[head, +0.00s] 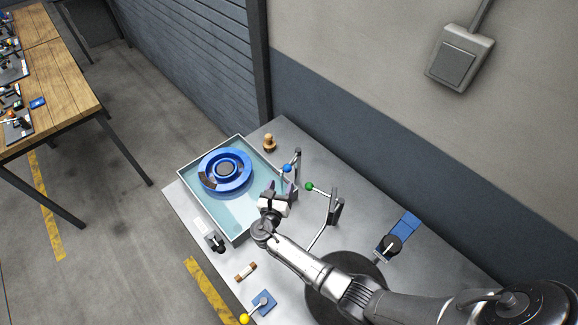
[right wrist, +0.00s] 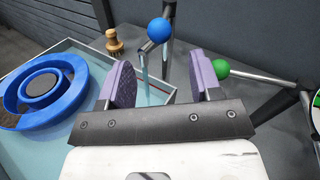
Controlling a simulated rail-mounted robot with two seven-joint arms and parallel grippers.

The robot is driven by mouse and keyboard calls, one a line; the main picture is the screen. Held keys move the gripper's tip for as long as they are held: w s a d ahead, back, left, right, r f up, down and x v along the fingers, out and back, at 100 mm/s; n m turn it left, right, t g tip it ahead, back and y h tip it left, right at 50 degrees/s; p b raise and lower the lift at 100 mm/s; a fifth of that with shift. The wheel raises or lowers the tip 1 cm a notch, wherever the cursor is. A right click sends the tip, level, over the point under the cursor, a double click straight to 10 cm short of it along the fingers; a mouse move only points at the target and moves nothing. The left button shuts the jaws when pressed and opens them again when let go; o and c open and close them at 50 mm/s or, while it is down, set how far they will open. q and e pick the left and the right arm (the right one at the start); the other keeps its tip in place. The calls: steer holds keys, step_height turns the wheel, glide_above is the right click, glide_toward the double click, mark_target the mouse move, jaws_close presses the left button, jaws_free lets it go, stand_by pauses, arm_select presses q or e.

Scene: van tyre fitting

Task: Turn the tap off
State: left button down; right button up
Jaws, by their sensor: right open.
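The tap (head: 296,160) is a grey post with a short spout at the right rim of the water tank (head: 238,238). Its blue ball knob (head: 287,168) also shows in the right wrist view (right wrist: 161,30), beyond my fingers. A thin pale stream seems to fall from the spout (right wrist: 148,47) into the tank. My right gripper (head: 277,188) is open and empty over the tank's right side, its purple pads (right wrist: 124,84) spread apart. It is just short of the blue knob and not visibly touching it. My left gripper is not in view.
A blue wheel (head: 244,166) lies in the tank. A green-knobbed lever (head: 309,186) stands close to the right of my gripper. A wooden knobbed piece (head: 269,143) stands behind the tank.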

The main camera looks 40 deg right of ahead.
mark_target(289, 164)
steer(key=b+x, duration=0.3)
steer(key=x, duration=0.5)
steer(key=shift+w+d+f, duration=0.1)
steer(key=shift+w+d, duration=0.05)
steer(key=shift+w, duration=0.05)
steer(key=shift+b+x, duration=0.45)
steer(key=shift+x, duration=0.35)
jaws_close()
